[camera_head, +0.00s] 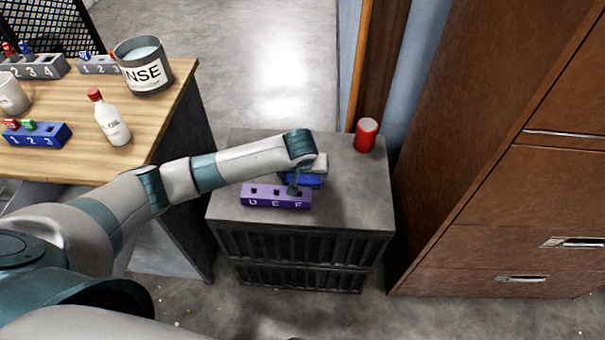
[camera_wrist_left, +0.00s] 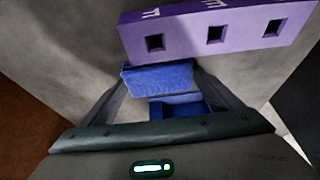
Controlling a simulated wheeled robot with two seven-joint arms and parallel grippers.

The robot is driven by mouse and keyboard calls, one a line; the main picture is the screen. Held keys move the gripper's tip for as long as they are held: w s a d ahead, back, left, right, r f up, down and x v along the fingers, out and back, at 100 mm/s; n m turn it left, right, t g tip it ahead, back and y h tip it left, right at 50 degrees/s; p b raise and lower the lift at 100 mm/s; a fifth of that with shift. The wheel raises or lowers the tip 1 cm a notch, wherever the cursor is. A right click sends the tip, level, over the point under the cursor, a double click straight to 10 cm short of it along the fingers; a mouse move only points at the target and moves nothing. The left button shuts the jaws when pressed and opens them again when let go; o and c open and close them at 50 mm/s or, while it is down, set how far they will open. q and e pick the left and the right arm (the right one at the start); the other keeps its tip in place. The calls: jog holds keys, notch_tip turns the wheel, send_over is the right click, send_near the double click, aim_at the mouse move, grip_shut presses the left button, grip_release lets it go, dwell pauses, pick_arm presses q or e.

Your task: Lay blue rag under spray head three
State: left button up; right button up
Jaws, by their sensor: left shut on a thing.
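The blue rag (camera_head: 303,181) is on or just above the top of the dark cabinet, behind the purple block. In the left wrist view the blue rag (camera_wrist_left: 160,77) shows between the fingers, with a textured upper edge and a darker lower part. My left gripper (camera_head: 294,188) is shut on the blue rag, and my wrist hides part of it in the head view. In the left wrist view the fingers (camera_wrist_left: 172,80) close in from both sides. I cannot make out spray head three. My right gripper is out of view.
A purple block (camera_head: 276,197) with several holes lies beside the rag. A red can (camera_head: 366,135) stands at the cabinet's (camera_head: 340,222) back right. The wooden table (camera_head: 60,168) holds a RINSE pot (camera_head: 142,66), a white bottle (camera_head: 110,120) and numbered racks. Brown drawers rise at right.

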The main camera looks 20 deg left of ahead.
pick_arm(q)
jog(key=shift+f, duration=0.1)
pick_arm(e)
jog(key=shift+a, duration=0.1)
pick_arm(q)
jog(key=o, duration=0.9)
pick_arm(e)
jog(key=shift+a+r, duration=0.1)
pick_arm(q)
jog(key=shift+r, duration=0.3)
jog(key=v, duration=1.1)
jog(key=shift+s+d+r, duration=0.1)
jog(key=shift+s+r, duration=0.1)
jog(key=shift+r, duration=0.1)
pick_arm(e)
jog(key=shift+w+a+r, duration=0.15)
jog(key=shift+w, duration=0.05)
